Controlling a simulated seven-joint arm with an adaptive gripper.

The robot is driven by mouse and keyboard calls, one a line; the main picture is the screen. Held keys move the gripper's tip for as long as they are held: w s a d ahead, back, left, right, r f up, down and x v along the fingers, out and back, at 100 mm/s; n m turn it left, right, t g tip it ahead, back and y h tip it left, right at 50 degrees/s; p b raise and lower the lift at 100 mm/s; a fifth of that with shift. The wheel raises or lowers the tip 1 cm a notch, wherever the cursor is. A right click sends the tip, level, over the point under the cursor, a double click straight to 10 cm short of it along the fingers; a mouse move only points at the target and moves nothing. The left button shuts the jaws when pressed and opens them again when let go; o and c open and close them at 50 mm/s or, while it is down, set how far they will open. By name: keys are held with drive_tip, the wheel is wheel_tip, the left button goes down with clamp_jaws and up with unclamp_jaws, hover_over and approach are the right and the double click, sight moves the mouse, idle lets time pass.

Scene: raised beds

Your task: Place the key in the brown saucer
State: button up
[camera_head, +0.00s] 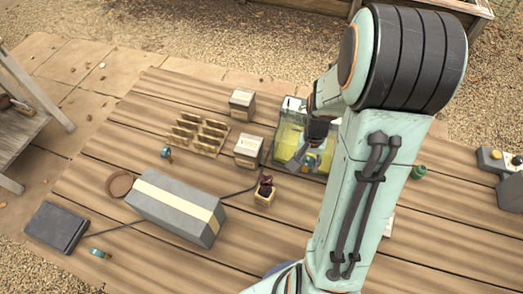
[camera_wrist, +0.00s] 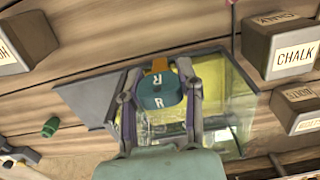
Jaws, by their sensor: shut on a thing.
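In the head view my gripper (camera_head: 313,158) is at the front right of a clear, yellow-tinted case, and the teal of the key is partly hidden by the fingers and arm. The wrist view shows the key over the case; I cannot tell whether it touches it. The brown saucer (camera_head: 119,184) lies at the left of the table, beside the left end of a long grey box, and looks empty.
The clear case (camera_head: 287,135) and long grey box (camera_head: 178,206) stand on the table. Small labelled boxes (camera_head: 249,151), a wooden rack (camera_head: 199,133) and a small pot (camera_head: 264,191) lie between. Other teal items (camera_head: 166,153) and a dark slab (camera_head: 57,228) are at left.

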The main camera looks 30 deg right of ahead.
sight(308, 157)
wheel_tip(308, 157, up, 7)
drive_tip(key=shift+f, duration=0.15)
drive_tip(key=w+a+r+n, duration=0.1)
drive_tip(key=w+a+n, duration=0.9)
drive_tip(key=w+a, duration=0.9)
drive_tip(key=w+a+f+n, duration=0.1)
drive_tip(key=a+n, duration=0.7)
drive_tip(key=a, duration=1.6)
drive_tip(key=f, duration=1.1)
drive_tip(key=shift+w, duration=0.25)
drive_tip(key=shift+f, duration=2)
drive_tip(key=shift+f, duration=0.1)
